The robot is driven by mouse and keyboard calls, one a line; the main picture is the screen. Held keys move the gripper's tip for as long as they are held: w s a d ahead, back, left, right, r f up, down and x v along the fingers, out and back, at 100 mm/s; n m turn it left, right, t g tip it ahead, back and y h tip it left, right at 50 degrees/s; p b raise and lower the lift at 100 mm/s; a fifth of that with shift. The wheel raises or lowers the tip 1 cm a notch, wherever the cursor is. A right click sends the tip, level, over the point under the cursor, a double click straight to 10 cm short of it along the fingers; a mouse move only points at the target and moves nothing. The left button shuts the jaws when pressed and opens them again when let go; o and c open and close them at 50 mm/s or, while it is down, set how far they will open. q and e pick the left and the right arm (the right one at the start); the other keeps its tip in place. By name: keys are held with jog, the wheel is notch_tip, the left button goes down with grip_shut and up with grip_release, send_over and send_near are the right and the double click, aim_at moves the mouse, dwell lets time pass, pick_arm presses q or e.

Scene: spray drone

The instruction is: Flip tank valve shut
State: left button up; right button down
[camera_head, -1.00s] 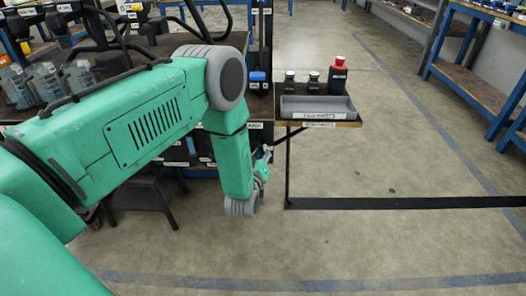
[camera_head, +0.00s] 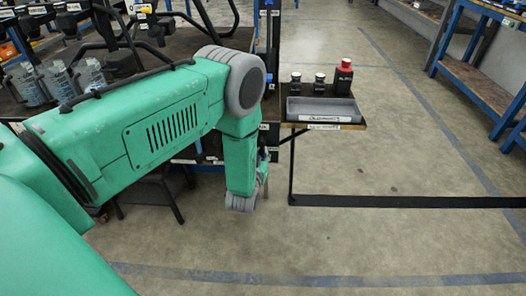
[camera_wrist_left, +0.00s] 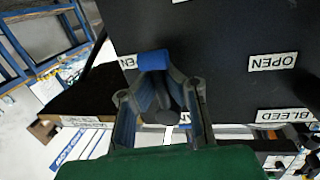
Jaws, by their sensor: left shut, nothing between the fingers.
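My left gripper (camera_head: 263,168) hangs below the forearm, partly hidden by it, beside the dark panel left of the small shelf. In the left wrist view the gripper (camera_wrist_left: 155,72) is shut, its two fingers meeting near a blue piece. I cannot tell whether that blue piece is fingertip padding or a valve handle behind it. A black panel (camera_wrist_left: 220,55) fills the background, with an upside-down OPEN label (camera_wrist_left: 273,62) and a BLEED label (camera_wrist_left: 285,115) to the right of the fingers. No tank valve is clearly identifiable. My right gripper is not in view.
A small shelf (camera_head: 357,127) holds a grey tray (camera_head: 320,108), two dark bottles and a red-capped bottle (camera_head: 343,76). Clear canisters (camera_head: 88,75) stand at left. Blue-framed benches (camera_head: 480,80) stand at right. The floor between is clear.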

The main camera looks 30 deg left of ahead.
pick_arm(q)
jog(key=o, duration=0.6)
jog(key=shift+s, duration=0.15)
jog(key=v, duration=1.2)
jog(key=shift+f, duration=0.1)
jog(key=shift+d, duration=0.1)
jog(key=s+d+r+m+g+h+p, duration=0.1)
jog(key=s+g+p, duration=0.4)
jog(key=s, duration=0.8)
jog(key=s+d+r+m+g+h+p, duration=0.2)
jog(key=s+d+m+g+h+p, duration=0.1)
jog(key=s+g, duration=0.7)
jog(key=s+d+h+p, duration=0.1)
jog(key=s+d+p, duration=0.1)
jog(key=s, duration=0.2)
jog(key=shift+s+h, duration=0.2)
jog(key=shift+h, duration=0.2)
